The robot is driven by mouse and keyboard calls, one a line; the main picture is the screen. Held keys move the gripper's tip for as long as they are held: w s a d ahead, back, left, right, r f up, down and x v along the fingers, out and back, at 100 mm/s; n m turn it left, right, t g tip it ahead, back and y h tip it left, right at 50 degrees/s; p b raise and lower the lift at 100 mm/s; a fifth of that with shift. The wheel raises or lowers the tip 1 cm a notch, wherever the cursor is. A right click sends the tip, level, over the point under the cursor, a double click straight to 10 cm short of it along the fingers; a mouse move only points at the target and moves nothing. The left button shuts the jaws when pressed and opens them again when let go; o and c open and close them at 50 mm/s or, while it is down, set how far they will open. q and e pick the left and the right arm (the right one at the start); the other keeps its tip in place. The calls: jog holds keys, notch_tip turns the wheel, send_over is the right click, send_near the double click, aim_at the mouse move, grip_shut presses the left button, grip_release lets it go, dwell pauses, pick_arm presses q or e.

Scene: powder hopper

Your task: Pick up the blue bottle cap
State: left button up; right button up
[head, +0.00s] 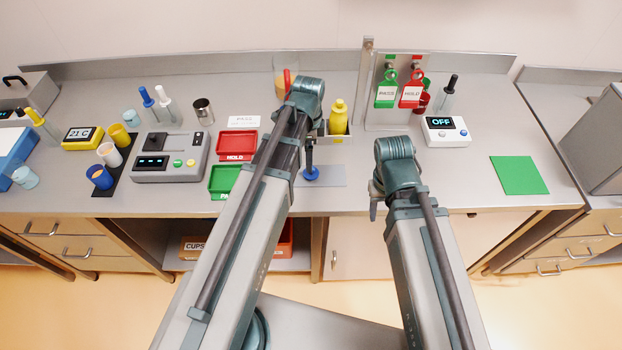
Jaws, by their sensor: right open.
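A small round blue piece, which looks like the blue bottle cap (311,174), lies at the left part of a grey mat near the front of the bench. A dark, narrow part that looks like my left gripper (309,156) hangs just above it; I cannot tell whether they touch. Most of this gripper is hidden behind my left arm, so its jaws do not show clearly. My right gripper (375,207) is open, pointing down near the bench's front edge, right of the mat. It is partly hidden by its own arm and holds nothing that I can see.
A yellow bottle (339,118) stands behind the grey mat (331,176). Red tray (237,144) and green tray (223,180) lie left of my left arm. A device reading OFF (446,131) and a green mat (519,175) are at right, with clear bench between them.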

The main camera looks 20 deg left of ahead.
pick_arm(q)
jog(key=shift+f+b, duration=0.6)
jog(key=shift+f, duration=0.5)
pick_arm(e)
jog(key=shift+f, duration=1.15)
pick_arm(q)
jog(key=f+b, duration=0.5)
jog(key=shift+w+d+f, duration=0.15)
jog(key=shift+d+f, duration=0.05)
jog(key=shift+d, duration=0.05)
jog(key=shift+r, duration=0.1)
pick_arm(e)
notch_tip(320, 180, down, 5)
jog(key=shift+f, duration=0.1)
